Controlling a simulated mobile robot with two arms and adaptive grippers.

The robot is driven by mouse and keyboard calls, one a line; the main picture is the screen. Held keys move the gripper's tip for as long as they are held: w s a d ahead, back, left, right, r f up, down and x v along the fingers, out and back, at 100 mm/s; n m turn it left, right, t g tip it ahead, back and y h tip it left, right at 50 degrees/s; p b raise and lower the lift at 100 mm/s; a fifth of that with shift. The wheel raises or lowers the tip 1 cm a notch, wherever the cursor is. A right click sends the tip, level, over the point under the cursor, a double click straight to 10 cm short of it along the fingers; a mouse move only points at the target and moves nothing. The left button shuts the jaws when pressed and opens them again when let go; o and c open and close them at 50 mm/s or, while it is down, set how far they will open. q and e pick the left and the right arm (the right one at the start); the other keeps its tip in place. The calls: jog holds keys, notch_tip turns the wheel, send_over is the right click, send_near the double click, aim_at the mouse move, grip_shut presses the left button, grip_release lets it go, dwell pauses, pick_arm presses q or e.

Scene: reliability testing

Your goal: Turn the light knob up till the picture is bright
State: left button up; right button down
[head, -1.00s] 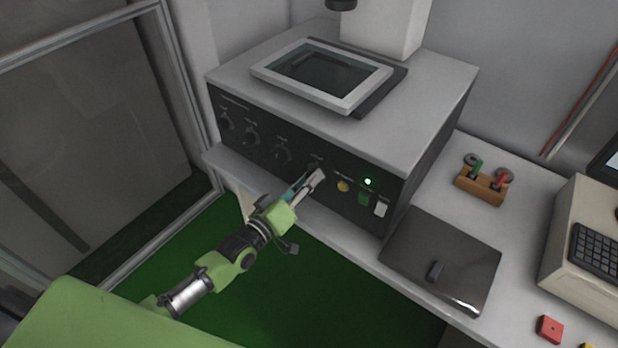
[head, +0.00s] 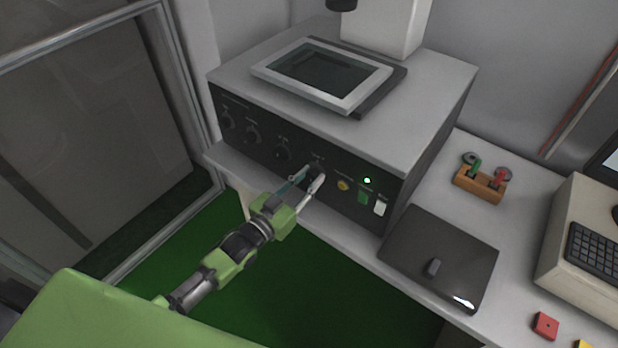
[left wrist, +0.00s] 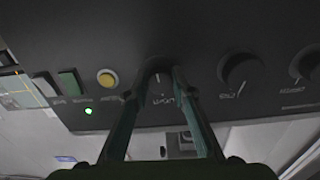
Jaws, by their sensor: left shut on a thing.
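The light knob (head: 315,172) is a dark round knob on the black front panel of the grey machine. In the left wrist view, which sees the panel upside down, the knob (left wrist: 160,84) sits between my fingers, with its label beside it. My left gripper (head: 311,181) is shut on the knob, one finger on each side; it also shows in the left wrist view (left wrist: 156,88). The framed glass (head: 326,72) on top of the machine looks dark. Part of a monitor (head: 608,163) is cut off at the right edge. My right gripper is not in view.
More dark knobs (head: 282,150) lie left on the panel. A yellow button (head: 343,185), a green switch (head: 363,197), a white switch (head: 380,206) and a lit green lamp (head: 367,181) are close on the right. A dark flat plate (head: 450,242) lies on the bench.

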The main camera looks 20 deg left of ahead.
pick_arm(q)
jog(key=shift+f+m, duration=0.15)
jog(key=shift+m, duration=0.15)
dwell(0.4)
jog(key=o, duration=1.1)
jog(key=v, duration=1.2)
